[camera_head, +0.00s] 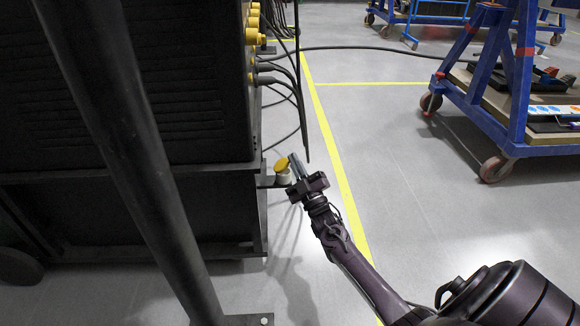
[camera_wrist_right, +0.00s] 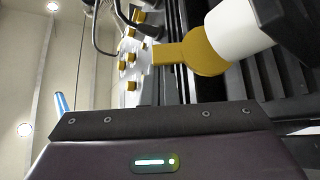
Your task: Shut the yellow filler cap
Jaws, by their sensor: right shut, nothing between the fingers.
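The yellow filler cap (camera_head: 282,164) sits at the top of a short white neck (camera_head: 284,177) on a dark bracket at the side of the black cabinet. In the right wrist view the round yellow cap (camera_wrist_right: 203,53) with its flat tab shows at the end of the white neck (camera_wrist_right: 238,28). I cannot tell whether the cap is fully seated. My right gripper (camera_head: 293,158) is shut and empty, its fingertips just right of the cap. Whether they touch it is unclear. The fingertips are not clear in the wrist view. My left gripper is not in view.
The black cabinet (camera_head: 150,110) fills the left, with yellow fittings (camera_head: 253,35) and hanging black cables at its right edge. A dark slanted post crosses in front. A blue wheeled cart (camera_head: 510,90) stands at upper right. The grey floor between them is mostly clear.

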